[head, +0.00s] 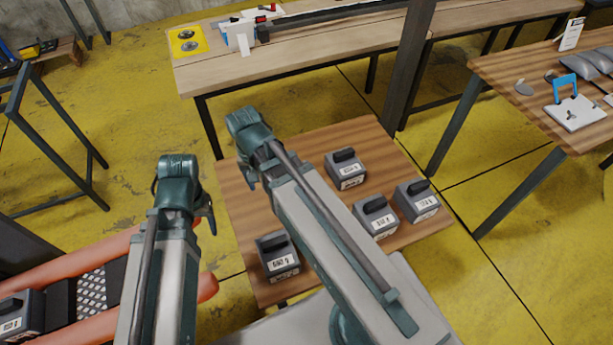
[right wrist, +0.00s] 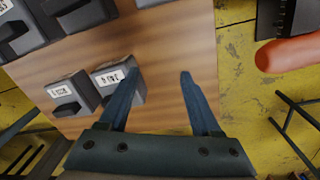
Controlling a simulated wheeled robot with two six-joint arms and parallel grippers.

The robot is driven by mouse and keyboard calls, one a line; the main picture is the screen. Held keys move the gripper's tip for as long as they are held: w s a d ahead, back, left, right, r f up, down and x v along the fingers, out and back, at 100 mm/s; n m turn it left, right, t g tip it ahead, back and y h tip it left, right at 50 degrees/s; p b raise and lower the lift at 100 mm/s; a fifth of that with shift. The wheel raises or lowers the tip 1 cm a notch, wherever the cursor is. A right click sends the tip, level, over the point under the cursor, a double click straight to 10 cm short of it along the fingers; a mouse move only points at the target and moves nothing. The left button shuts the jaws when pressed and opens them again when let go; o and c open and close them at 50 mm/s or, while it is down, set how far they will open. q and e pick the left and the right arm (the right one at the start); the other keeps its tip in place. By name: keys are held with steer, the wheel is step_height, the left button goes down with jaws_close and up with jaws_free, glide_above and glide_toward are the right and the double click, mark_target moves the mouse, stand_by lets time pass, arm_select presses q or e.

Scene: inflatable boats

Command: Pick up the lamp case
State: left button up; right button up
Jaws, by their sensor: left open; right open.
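Several grey cases with black handles and white labels stand on a low wooden table; the labels are too small to read, so I cannot tell which is the lamp case. In the head view, one case (head: 278,256) is at the near left, one (head: 346,170) at the back, one (head: 375,216) in the middle and one (head: 416,201) at the right. My left gripper (head: 205,212) is open and empty, left of the table. My right gripper (right wrist: 160,73) is open and empty above bare wood; one finger partly covers a case (right wrist: 118,78) in the right wrist view.
The low table (head: 237,205) has bare wood at its left. An orange inflatable boat (head: 90,258) lies at the lower left with another grey case (head: 20,315) on it. A long workbench (head: 320,55) stands behind, and another table (head: 510,70) at the right. A dark post rises behind the low table.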

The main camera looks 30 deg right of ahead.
steer(key=w+d+r+m+p, duration=0.2)
steer(key=w+d+m, duration=0.1)
steer(key=d+m, duration=0.4)
steer(key=w+d+r+m+p, duration=0.1)
steer(key=w+d+r+m, duration=0.15)
steer(key=d+m, duration=0.5)
steer(key=shift+n+y, duration=0.4)
steer(key=shift+n, duration=0.15)
steer(key=f+b, duration=0.8)
steer(key=f, duration=0.1)
steer(key=shift+w+f+b, duration=0.15)
steer(key=shift+w+b, duration=0.25)
arm_select(q)
step_height(320, 180, down, 5)
steer(key=shift+a+r, duration=0.1)
arm_select(e)
steer(key=f+b, duration=0.5)
steer(key=shift+w+a+f, duration=0.15)
steer(key=shift+w+a, duration=0.1)
steer(key=shift+w, duration=0.1)
arm_select(q)
step_height(320, 180, down, 5)
steer(key=shift+f, duration=0.1)
arm_select(e)
jaws_close()
